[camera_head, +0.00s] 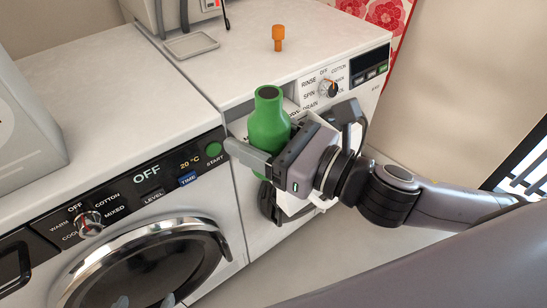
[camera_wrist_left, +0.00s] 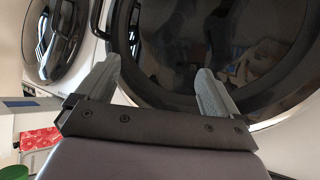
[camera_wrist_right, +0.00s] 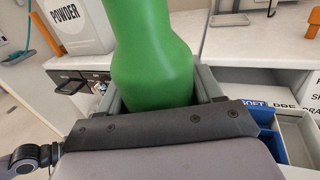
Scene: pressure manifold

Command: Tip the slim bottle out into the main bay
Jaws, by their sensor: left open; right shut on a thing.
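The slim green bottle (camera_head: 268,122) is held upright in my right gripper (camera_head: 265,150), in front of the right-hand machine. Its dark open mouth faces up in the head view. In the right wrist view the green bottle (camera_wrist_right: 155,65) stands between the two closed fingers. An open drawer lies right of the bottle in that view, with a blue compartment (camera_wrist_right: 270,143) and a grey bay (camera_wrist_right: 298,132) beside it. Labels "SOFT" and "PRE" show; which bay is the main one cannot be read. My left gripper (camera_wrist_left: 160,90) is open and empty, facing a round machine door.
The left machine (camera_head: 110,115) has a round door and a dark panel. A white box (camera_head: 25,125) marked "POWDER" in the right wrist view (camera_wrist_right: 72,25) stands on it. A shallow tray (camera_head: 191,45) and an orange piece (camera_head: 278,38) sit on the counter tops.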

